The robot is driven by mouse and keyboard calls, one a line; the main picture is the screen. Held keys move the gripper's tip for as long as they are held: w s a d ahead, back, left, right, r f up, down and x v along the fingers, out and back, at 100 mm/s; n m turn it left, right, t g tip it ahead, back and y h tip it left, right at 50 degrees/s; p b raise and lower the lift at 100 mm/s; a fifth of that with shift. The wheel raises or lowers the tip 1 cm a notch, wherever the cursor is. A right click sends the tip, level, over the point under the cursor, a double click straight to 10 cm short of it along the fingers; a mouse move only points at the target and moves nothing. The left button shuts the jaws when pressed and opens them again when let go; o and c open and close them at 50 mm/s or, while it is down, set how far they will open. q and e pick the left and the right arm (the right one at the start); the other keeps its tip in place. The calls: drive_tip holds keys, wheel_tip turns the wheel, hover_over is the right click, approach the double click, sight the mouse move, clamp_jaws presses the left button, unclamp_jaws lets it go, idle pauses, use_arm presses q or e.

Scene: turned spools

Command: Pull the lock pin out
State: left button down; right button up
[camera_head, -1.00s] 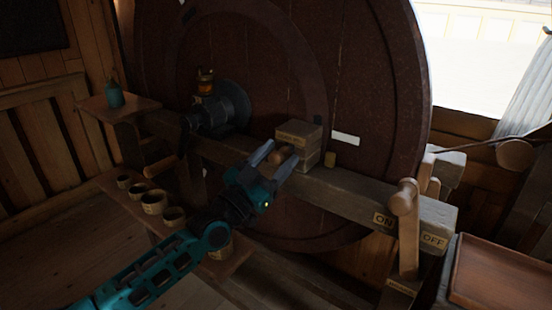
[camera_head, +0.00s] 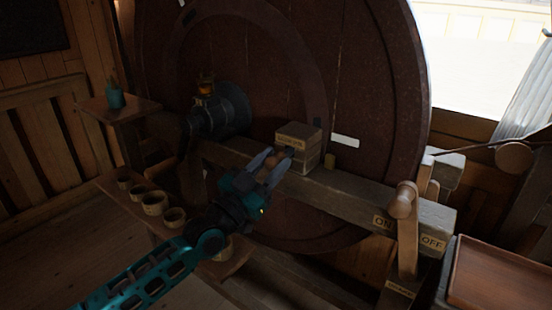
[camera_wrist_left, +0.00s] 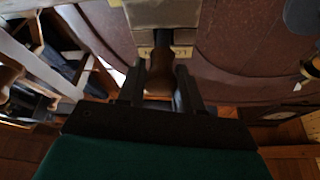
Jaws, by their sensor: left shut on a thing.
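The lock pin shows its brown rounded knob (camera_head: 271,160) in the head view, in front of a wooden block (camera_head: 298,139) with a label. My left gripper (camera_head: 276,163) is shut on the knob. In the left wrist view the knob (camera_wrist_left: 159,76) sits between the two dark fingers (camera_wrist_left: 160,90). A dark shaft (camera_wrist_left: 163,42) runs from the knob toward the labelled block (camera_wrist_left: 168,14). I cannot tell how much of the shaft is still inside the block. My right gripper is not in view.
The block stands on a thick beam (camera_head: 350,188) before a large round wooden wheel (camera_head: 370,90). An upright lever (camera_head: 405,225) stands by ON and OFF labels at right. Several small cups (camera_head: 154,203) stand on a low shelf at left. A brown tray (camera_head: 498,270) is at lower right.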

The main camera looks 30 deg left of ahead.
use_arm(q)
drive_tip(key=shift+s+a, duration=0.1)
drive_tip(key=shift+s, duration=0.75)
drive_tip(key=shift+f, duration=0.2)
drive_tip(key=c, duration=1.2)
unclamp_jaws()
drive_tip(key=shift+o, duration=1.4)
drive_tip(key=shift+s+r, duration=0.1)
drive_tip(key=shift+s, duration=0.1)
drive_tip(key=shift+o, duration=0.8)
drive_tip(key=shift+w, duration=0.1)
drive_tip(key=v, duration=1.3)
drive_tip(key=shift+b, duration=0.4)
drive_tip(key=shift+r, duration=0.1)
